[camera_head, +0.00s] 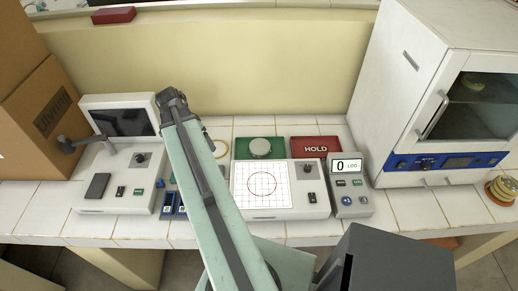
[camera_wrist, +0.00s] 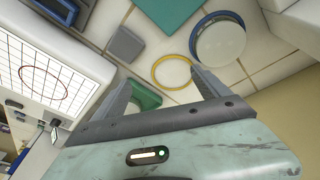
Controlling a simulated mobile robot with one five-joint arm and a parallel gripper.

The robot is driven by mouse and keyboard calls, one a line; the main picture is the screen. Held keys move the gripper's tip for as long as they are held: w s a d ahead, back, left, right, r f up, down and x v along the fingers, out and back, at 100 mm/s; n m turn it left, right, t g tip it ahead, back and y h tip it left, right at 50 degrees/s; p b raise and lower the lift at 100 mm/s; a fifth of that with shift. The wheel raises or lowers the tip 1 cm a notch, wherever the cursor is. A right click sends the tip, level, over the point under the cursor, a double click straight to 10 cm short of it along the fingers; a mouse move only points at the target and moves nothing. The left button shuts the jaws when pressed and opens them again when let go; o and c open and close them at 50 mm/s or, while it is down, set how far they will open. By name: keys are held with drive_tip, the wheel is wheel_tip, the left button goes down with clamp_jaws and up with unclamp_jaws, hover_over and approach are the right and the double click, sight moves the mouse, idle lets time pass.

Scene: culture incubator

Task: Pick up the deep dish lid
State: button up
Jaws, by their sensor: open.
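A flat, clear-looking disc with a yellow rim (camera_wrist: 155,80) lies on the white tiles in the wrist view; it looks like a lid. In the head view its yellow rim (camera_head: 222,146) shows just right of my arm, partly hidden. A pale round dish with a blue rim (camera_wrist: 217,40) stands beside it in the wrist view. I cannot tell for certain which is the deep dish lid. My gripper (camera_wrist: 161,78) is open, with the yellow rim showing between and beyond its fingertips and nothing held. In the head view my gripper (camera_head: 172,97) is above the back of the bench.
A grid-topped device (camera_head: 275,205) stands in front. A screened instrument (camera_head: 118,187) is left; a white incubator (camera_head: 410,95) is right. The wall closes the back.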

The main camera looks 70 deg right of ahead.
sight(260, 146)
drive_tip(key=s+d+m, duration=0.2)
drive_tip(key=s+d, duration=0.1)
drive_tip(key=s, duration=0.2)
drive_tip(key=s+d+m+g, duration=0.1)
drive_tip(key=s+d+m, duration=0.2)
drive_tip(key=s+d, duration=0.1)
drive_tip(key=s+d+m, duration=0.2)
drive_tip(key=s+d, duration=0.2)
drive_tip(key=s, duration=0.3)
drive_tip(key=shift+r+m+g, duration=0.15)
drive_tip(key=shift+m+g, duration=0.25)
drive_tip(key=b+x, duration=0.2)
drive_tip(key=b, duration=0.1)
drive_tip(key=shift+f, duration=0.35)
drive_tip(key=b+x, duration=0.4)
drive_tip(key=x, duration=0.1)
drive_tip(key=shift+s+d+f+b, duration=0.15)
drive_tip(key=shift+s+b, duration=0.05)
drive_tip(key=shift+b, duration=0.15)
drive_tip(key=c, duration=1)
